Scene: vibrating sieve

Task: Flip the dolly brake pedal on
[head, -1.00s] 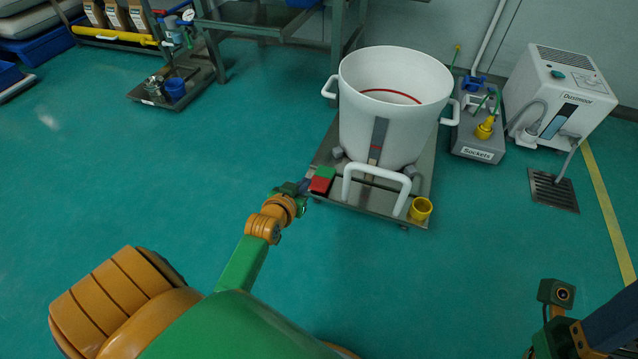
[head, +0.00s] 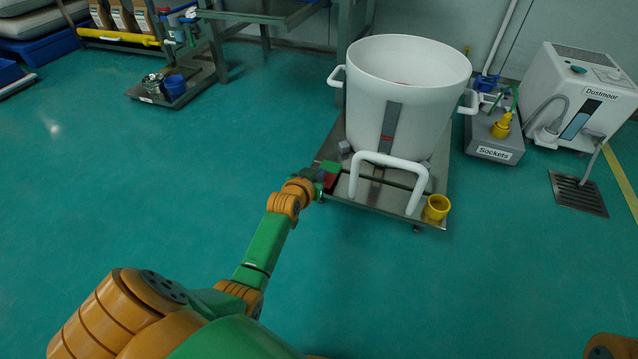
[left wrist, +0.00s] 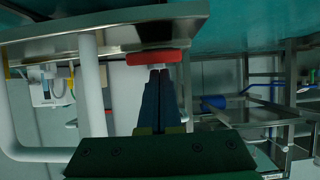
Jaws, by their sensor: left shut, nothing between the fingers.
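The dolly (head: 432,170) is a flat steel plate on casters with a white push handle (head: 392,160) at its near edge. The brake pedal has a red part (head: 331,181) and a green part (head: 332,167), at the dolly's near left corner. My left gripper (head: 319,177) is shut and empty right at the pedal and covers part of it. In the left wrist view, its closed fingertips (left wrist: 160,74) point at the red pedal piece (left wrist: 155,57). They look very close to it; I cannot tell if they touch. My right gripper is out of view.
A large white drum (head: 407,90) stands on the dolly, with a yellow cup (head: 437,208) at its near right corner. A grey sockets box (head: 490,140) and a white Dustmoor unit (head: 585,90) stand to the right. The floor left of the dolly is clear.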

